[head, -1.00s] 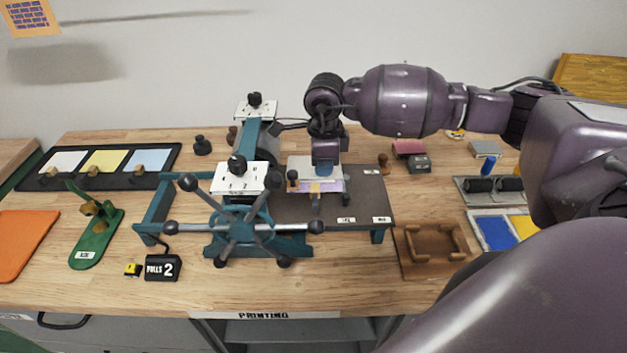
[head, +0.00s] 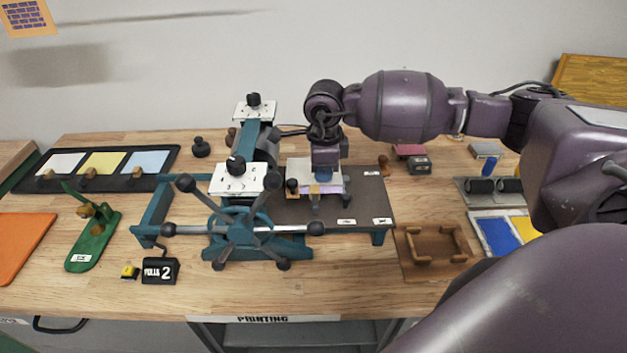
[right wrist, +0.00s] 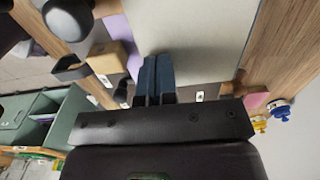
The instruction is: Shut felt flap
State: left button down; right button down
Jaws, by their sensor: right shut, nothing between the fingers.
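The pale grey flat panel (head: 299,172), which looks like the felt flap, is at the bed (head: 360,207) of the teal printing press, beside the roller. A lavender edge (head: 326,189) shows at its near side. My right gripper (head: 323,175) is shut and points down at the panel; I cannot tell whether it touches. In the right wrist view the dark blue fingertips (right wrist: 156,62) are together with nothing between them, over the pale panel (right wrist: 200,30); a lavender strip (right wrist: 118,38) is to the left. My left gripper is out of view.
The press's spoked wheel (head: 243,229) stands left of the bed, at the front. A small wooden block with a black knob (head: 292,189) is close left of my gripper. A wooden frame (head: 435,247) lies right of the press. The bench front is mostly clear.

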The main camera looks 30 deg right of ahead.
jog(key=shift+r+p, duration=0.5)
jog(key=shift+r, duration=0.7)
jog(key=shift+r+p, duration=1)
jog(key=shift+r, duration=1.3)
jog(key=shift+f, duration=0.1)
